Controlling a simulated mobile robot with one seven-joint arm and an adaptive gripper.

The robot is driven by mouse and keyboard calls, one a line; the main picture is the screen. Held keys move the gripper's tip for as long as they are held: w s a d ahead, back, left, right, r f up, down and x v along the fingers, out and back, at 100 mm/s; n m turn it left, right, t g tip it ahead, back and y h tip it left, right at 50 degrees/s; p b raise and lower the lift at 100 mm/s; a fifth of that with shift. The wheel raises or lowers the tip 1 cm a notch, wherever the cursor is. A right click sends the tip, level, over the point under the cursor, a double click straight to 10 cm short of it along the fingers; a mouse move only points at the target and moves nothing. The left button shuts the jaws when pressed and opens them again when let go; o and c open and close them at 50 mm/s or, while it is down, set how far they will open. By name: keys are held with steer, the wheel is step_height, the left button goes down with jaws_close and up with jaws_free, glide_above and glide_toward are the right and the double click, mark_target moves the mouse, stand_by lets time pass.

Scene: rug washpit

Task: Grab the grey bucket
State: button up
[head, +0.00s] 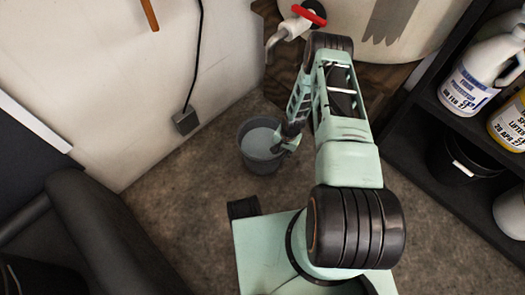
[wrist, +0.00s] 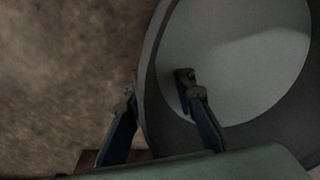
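The grey bucket (head: 259,163) stands upright on the brown floor, with a pale grey surface inside it. In the wrist view the bucket (wrist: 153,60) fills the right side. My gripper (head: 287,138) is at the bucket's right rim in the head view. In the wrist view my gripper (wrist: 157,88) is open, with one finger outside the bucket wall and the other over its inside. The rim lies between the two fingers, with a gap showing at the inner finger. I cannot tell whether the outer finger touches the wall.
A dark shelf (head: 408,140) at right holds a white bottle (head: 478,75), a yellow container (head: 510,122) and a black bucket (head: 462,163). A dark chair-like object (head: 95,215) is at lower left. Floor left of the bucket is clear.

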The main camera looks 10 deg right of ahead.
steer(key=shift+a+f, duration=0.1)
steer(key=shift+f, duration=0.6)
steer(key=shift+c, duration=0.4)
jaws_close()
steer(key=shift+w+r, duration=0.25)
steer(key=shift+w, duration=0.1)
